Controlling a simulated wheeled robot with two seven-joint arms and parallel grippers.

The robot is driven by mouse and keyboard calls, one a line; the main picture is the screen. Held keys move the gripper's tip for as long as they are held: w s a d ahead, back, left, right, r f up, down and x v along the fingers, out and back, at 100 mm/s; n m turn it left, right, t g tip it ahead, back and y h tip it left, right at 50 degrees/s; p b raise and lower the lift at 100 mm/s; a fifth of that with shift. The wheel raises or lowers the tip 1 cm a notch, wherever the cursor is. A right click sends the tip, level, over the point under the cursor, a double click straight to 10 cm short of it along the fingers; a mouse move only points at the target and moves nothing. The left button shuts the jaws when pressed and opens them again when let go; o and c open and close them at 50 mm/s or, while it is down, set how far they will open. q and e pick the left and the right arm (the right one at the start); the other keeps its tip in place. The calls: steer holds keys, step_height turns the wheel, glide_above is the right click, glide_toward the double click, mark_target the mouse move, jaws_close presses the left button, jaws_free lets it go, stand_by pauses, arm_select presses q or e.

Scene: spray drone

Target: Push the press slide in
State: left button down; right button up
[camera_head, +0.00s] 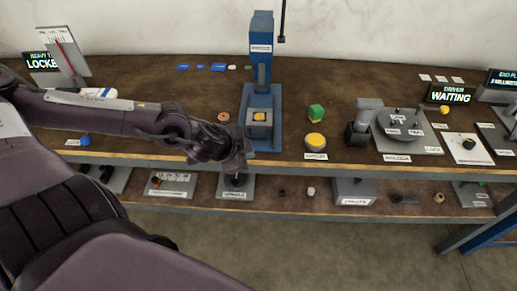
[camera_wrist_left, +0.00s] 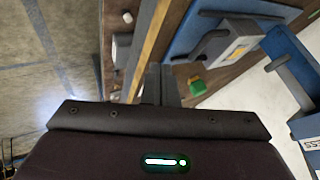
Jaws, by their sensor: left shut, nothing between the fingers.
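The blue press (camera_head: 262,40) stands upright near the middle of the table. Its grey slide (camera_head: 252,131), with a yellow piece on top, sits low at the front over the blue base. In the left wrist view the slide (camera_wrist_left: 222,60) shows with a dark handle (camera_wrist_left: 210,42) facing the table's front edge. My left gripper (camera_head: 243,157) is at the front edge of the table, just left of and in front of the press base. Its fingers (camera_wrist_left: 160,84) are shut and empty, apart from the slide handle. My right gripper is in neither view.
A grey turntable fixture (camera_head: 402,124) stands farther right. An orange ring (camera_head: 223,116) lies left of the press. A lower shelf (camera_head: 290,206) holds several small parts.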

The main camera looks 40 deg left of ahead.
mark_target(259, 125)
arm_select(q)
steer(key=b+x, duration=0.3)
steer(key=x, duration=0.2)
steer(key=shift+w+f, duration=0.2)
steer(key=w, duration=0.1)
steer(key=a, duration=0.1)
steer(key=w, duration=0.1)
steer(key=shift+w+a+r+p, duration=0.3)
steer(key=shift+w, duration=0.05)
steer(key=shift+w+a, duration=0.25)
steer(key=shift+w, duration=0.1)
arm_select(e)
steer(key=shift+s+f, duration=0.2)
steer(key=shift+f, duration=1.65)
